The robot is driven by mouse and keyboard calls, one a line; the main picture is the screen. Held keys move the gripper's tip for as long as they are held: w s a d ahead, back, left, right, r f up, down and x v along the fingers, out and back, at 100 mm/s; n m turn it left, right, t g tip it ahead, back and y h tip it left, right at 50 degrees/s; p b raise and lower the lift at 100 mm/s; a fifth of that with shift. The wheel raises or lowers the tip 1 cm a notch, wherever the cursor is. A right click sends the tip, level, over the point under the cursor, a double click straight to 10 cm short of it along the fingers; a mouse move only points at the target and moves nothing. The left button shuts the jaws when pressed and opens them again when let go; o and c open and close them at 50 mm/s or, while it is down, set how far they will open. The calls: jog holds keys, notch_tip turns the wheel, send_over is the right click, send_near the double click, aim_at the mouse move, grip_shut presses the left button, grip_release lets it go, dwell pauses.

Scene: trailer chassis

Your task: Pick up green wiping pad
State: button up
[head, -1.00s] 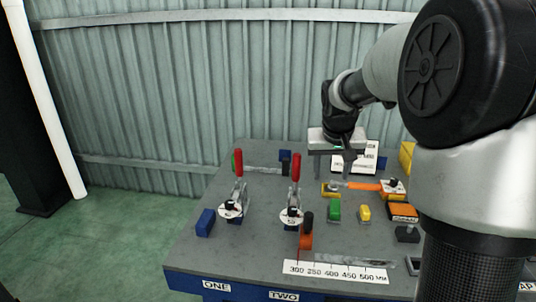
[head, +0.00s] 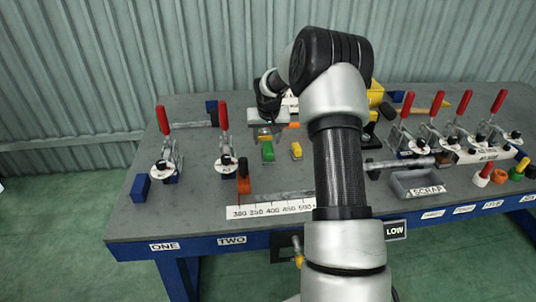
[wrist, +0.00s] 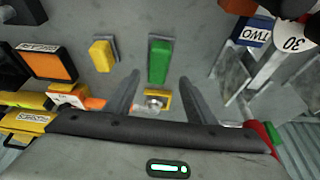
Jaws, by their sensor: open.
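The green wiping pad (head: 267,151) lies on the grey table top, left of a yellow pad (head: 296,150). In the wrist view the green pad (wrist: 160,61) lies ahead of my gripper, in line with the gap between the fingers. My gripper (wrist: 159,77) is open with nothing held between its two fingers. In the head view my gripper (head: 268,130) hangs just behind the green pad, and my arm partly hides it. The gap in height between fingertips and pad is hard to tell.
Red-handled toggle clamps (head: 224,140) stand left of the pads, with more at the right. A measuring strip (head: 270,209) and an orange-handled tool (head: 243,185) lie in front. A grey scrap tray (head: 400,190) stands right of my arm. In the wrist view a small yellow-framed part (wrist: 157,103) sits between the fingers.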

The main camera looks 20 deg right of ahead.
aim_at(268, 147)
jog(key=shift+s+x, duration=0.1)
jog(key=shift+x, duration=1.45)
jog(key=shift+s+x, duration=0.15)
jog(key=shift+x, duration=1.35)
jog(key=shift+d, duration=0.2)
jog(key=shift+c, duration=0.4)
jog(key=c, duration=0.9)
jog(key=shift+o, duration=0.2)
notch_tip(268, 147, up, 10)
